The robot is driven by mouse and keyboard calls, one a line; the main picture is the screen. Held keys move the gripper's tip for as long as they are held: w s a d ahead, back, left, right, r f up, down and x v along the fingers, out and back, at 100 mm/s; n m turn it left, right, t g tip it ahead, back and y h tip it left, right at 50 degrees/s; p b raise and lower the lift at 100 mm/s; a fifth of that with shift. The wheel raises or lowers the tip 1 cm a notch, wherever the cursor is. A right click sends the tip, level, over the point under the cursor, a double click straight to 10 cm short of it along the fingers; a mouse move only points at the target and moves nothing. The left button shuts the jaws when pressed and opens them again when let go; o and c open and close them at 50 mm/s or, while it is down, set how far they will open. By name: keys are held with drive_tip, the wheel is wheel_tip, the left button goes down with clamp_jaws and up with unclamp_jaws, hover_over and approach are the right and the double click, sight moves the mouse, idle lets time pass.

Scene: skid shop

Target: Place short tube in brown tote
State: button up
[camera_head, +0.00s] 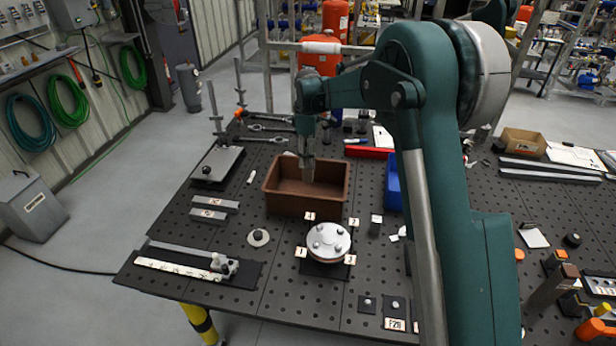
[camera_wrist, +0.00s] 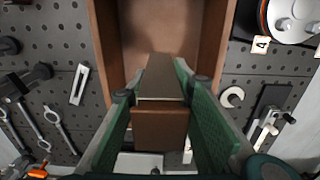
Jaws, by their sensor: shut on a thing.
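The brown tote (camera_head: 290,206) is an open box on the dark perforated table. Its inside floor and side walls also show in the wrist view (camera_wrist: 104,45). My gripper (camera_head: 307,158) points down over the tote. In the wrist view, its two green-padded fingers (camera_wrist: 162,95) are shut on the short tube (camera_wrist: 160,118), a squared brownish-grey piece. The tube's far end points toward the tote's interior. In the head view its lower part hangs at the tote's opening, and I cannot tell whether it touches the floor.
A white round flange (camera_head: 328,240) with numbered tags stands in front of the tote. Grey bars (camera_head: 214,203) lie to the left. A blue bin (camera_head: 393,185) and a red tray (camera_head: 370,153) are close on the right and behind. Wrenches (camera_head: 262,139) lie behind.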

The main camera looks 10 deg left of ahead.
sight(308, 179)
drive_tip(key=shift+f, duration=0.15)
drive_tip(key=shift+f, duration=3)
drive_tip(key=shift+f+p, duration=0.3)
drive_tip(key=shift+f, duration=1.6)
drive_tip(key=shift+f, duration=0.15)
drive_tip(key=o, duration=1.1)
wheel_tip(308, 179, up, 12)
drive_tip(key=shift+r+b, duration=0.2)
drive_tip(key=shift+b, duration=0.1)
